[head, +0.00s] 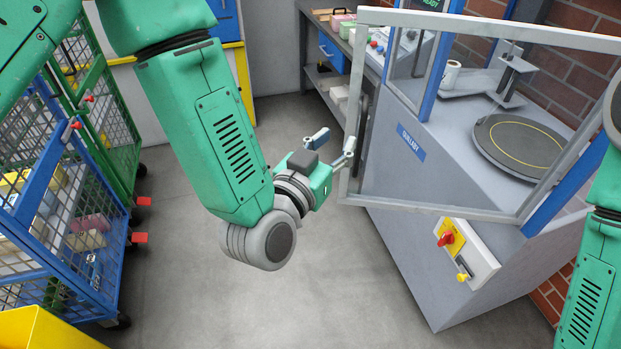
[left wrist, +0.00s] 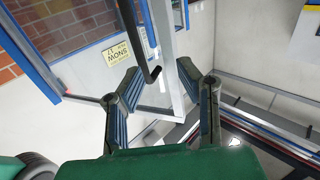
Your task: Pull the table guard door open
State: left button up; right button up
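The guard door (head: 430,208) is a grey metal frame with a clear pane on the turntable machine, standing out at an angle from the blue posts. My left gripper (head: 336,147) is at the door's left upright, its fingers spread. In the left wrist view, my left gripper (left wrist: 158,72) is open, with the grey door upright (left wrist: 172,65) and a black bar-like handle (left wrist: 148,50) between or just beyond its fingers. I cannot tell whether a finger touches them. My right gripper is out of view; only part of that arm shows at the right edge.
The machine's round turntable (head: 518,142) lies behind the door. A control panel with a red knob (head: 446,238) is on its front. Blue and green mesh carts (head: 60,200) stand at the left. A workbench (head: 325,65) is behind. Grey floor between is clear.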

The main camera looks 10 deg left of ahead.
pick_arm(q)
jog(key=d+v, duration=0.1)
jog(key=v, duration=0.8)
jog(key=shift+s+d+b, duration=0.25)
jog(key=shift+s+b, duration=0.15)
jog(key=shift+s, duration=0.1)
dwell(0.4)
